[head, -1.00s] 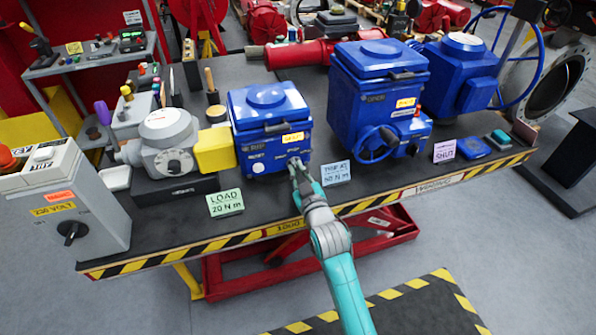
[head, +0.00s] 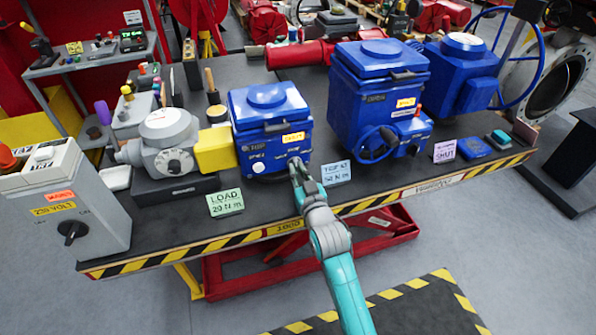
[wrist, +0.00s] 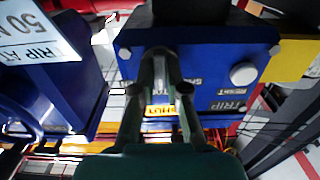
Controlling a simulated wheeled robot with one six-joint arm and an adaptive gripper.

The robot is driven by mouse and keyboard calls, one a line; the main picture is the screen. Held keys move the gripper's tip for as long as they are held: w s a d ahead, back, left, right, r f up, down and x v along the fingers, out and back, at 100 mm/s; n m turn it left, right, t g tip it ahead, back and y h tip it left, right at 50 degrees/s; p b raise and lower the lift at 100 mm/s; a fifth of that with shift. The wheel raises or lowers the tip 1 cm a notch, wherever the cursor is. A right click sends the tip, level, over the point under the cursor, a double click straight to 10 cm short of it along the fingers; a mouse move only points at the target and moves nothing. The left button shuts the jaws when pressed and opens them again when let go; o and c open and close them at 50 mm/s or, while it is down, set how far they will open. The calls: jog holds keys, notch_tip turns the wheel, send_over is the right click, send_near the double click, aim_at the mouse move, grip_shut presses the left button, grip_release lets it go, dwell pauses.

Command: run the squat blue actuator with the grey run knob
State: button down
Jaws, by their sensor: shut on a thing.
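The squat blue actuator (head: 270,110) stands on the bench left of a taller blue unit, with a lid on top and a yellow label on its front. My gripper (head: 294,163) is at the lower right of its front face. In the wrist view, the actuator's front face (wrist: 213,65) fills the middle, seen upside down. My gripper (wrist: 165,60) is shut there on a small knob that the fingers mostly hide; I take it for the grey run knob. A pale round knob (wrist: 243,73) shows free beside it.
A taller blue actuator (head: 375,85) with a handwheel stands to the right. A yellow block and grey unit (head: 168,135) adjoin on the left. Label cards (head: 225,203) stand along the front edge. The floor in front is free.

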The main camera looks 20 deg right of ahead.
jog(key=c, duration=1.2)
grip_release()
jog(key=shift+s, duration=0.1)
jog(key=s, duration=1.1)
jog(key=shift+s, duration=0.4)
jog(key=shift+f, duration=0.1)
